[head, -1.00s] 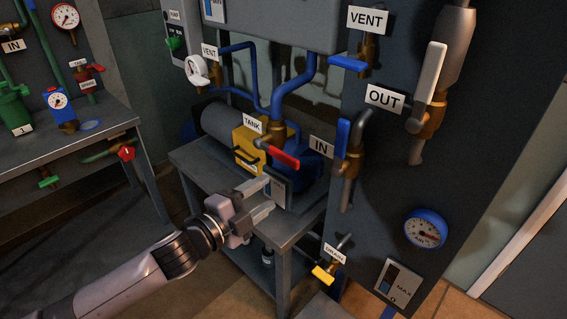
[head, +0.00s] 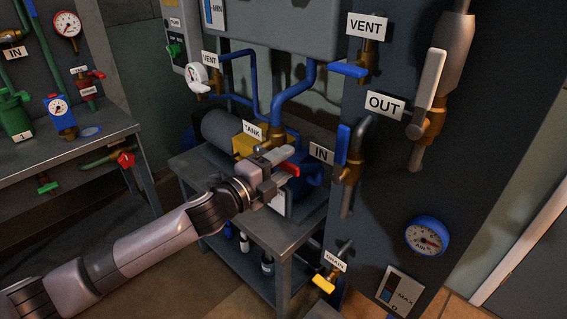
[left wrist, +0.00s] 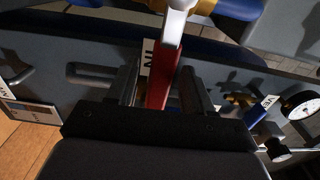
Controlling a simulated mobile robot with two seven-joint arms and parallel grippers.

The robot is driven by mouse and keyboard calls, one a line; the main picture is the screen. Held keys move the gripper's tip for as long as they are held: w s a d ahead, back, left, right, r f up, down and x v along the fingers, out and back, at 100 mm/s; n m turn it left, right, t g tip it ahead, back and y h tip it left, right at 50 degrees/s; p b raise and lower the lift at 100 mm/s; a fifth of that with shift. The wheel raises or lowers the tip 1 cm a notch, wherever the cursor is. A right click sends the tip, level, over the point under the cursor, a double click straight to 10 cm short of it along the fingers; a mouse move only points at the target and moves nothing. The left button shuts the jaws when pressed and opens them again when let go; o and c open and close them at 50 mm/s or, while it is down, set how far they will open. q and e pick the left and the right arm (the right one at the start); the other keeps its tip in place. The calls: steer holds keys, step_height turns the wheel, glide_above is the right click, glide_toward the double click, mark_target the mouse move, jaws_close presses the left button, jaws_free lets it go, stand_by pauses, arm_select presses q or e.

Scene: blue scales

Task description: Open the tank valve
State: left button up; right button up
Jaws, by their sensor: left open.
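The tank valve's red handle (head: 290,169) sits below the TANK label (head: 252,130), on brass pipework beside the yellow and blue machine. My left gripper (head: 281,168) is at the handle, which shows partly between its fingers. In the left wrist view the red handle (left wrist: 161,92) runs lengthwise between the two open fingers, with a gap on its right side; I cannot tell whether the left finger touches it. A pale lever-like part (left wrist: 176,24) lies beyond it. The gripper hides part of the valve body in the head view. My right gripper is not in view.
The blue IN lever (head: 342,145) and the dark panel stand close on the right. A metal bench (head: 270,235) lies under the arm, with small bottles on its lower shelf. A yellow DRAIN handle (head: 323,284) is low at the right. A blue pipe (head: 292,90) rises behind.

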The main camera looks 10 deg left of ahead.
arm_select(q)
steer(key=shift+w+d, duration=0.15)
jaws_close()
